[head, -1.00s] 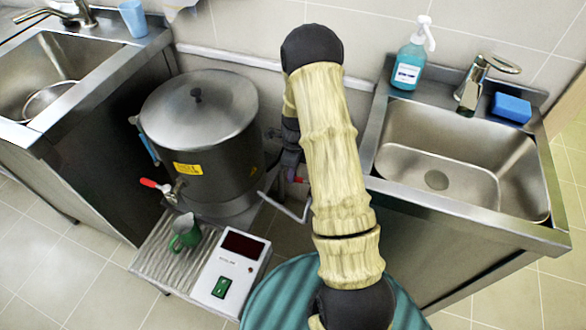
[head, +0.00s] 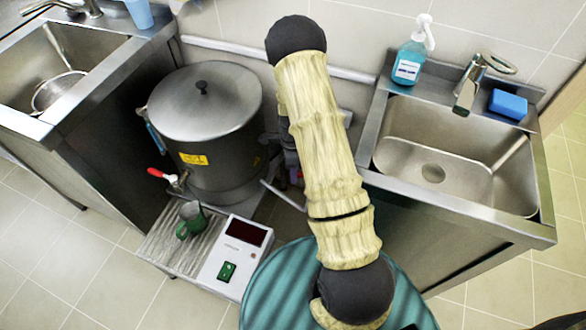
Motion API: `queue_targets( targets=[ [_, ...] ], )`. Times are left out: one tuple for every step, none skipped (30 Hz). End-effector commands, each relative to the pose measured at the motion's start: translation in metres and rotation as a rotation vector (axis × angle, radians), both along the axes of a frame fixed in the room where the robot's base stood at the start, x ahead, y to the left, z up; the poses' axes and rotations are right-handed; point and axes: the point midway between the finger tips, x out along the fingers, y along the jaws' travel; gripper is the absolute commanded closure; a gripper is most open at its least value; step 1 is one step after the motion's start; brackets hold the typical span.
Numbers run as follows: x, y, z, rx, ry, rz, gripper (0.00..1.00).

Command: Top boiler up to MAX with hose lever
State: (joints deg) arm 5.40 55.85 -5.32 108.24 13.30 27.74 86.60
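The boiler (head: 212,135) is a grey metal pot with a flat lid and black knob (head: 202,87), standing between two sinks. A yellow label is on its front. A tap with a red lever (head: 157,173) sticks out low at its front left. A blue sight strip (head: 153,133) shows on its left side; no MAX mark can be read. The arm crosses the middle of the head view and hides the space right of the boiler. My gripper cannot be seen. A bent grey bar (head: 283,195) shows beside the arm; I cannot tell whether it belongs to the hose lever.
The right sink (head: 440,165) has a soap bottle (head: 410,58) and blue sponge (head: 508,104). The left sink (head: 60,60) holds a metal pan.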

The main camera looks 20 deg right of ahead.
Motion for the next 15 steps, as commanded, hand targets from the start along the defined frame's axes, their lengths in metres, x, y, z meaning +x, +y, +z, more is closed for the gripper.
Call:
queue_targets(
  targets=[
    [0.0, 0.0, 0.0, 0.0, 0.001, 0.0, 0.62],
    [0.0, 0.0, 0.0, 0.0, 0.001, 0.0, 0.62],
    [0.0, 0.0, 0.0, 0.0, 0.001, -0.001, 0.62],
    [0.0, 0.0, 0.0, 0.0, 0.001, -0.001, 0.62],
    [0.0, 0.0, 0.001, 0.0, 0.001, -0.001, 0.62],
    [0.0, 0.0, 0.002, 0.0, 0.0, -0.001, 0.62],
    [0.001, 0.0, 0.003, 0.0, 0.0, -0.001, 0.62],
    [0.001, 0.0, 0.005, 0.0, -0.001, 0.0, 0.62],
    [0.002, 0.0, 0.009, -0.001, -0.002, 0.0, 0.62],
    [0.003, -0.001, 0.012, -0.001, -0.002, 0.0, 0.62],
    [0.003, -0.001, 0.016, -0.001, -0.002, 0.0, 0.62],
    [0.005, -0.001, 0.022, -0.001, -0.002, 0.0, 0.62],
    [0.006, -0.002, 0.027, -0.001, -0.003, 0.0, 0.62],
    [0.006, -0.002, 0.033, -0.001, -0.004, 0.0, 0.62],
    [0.008, -0.002, 0.04, -0.001, -0.003, 0.001, 0.62]
  ],
)
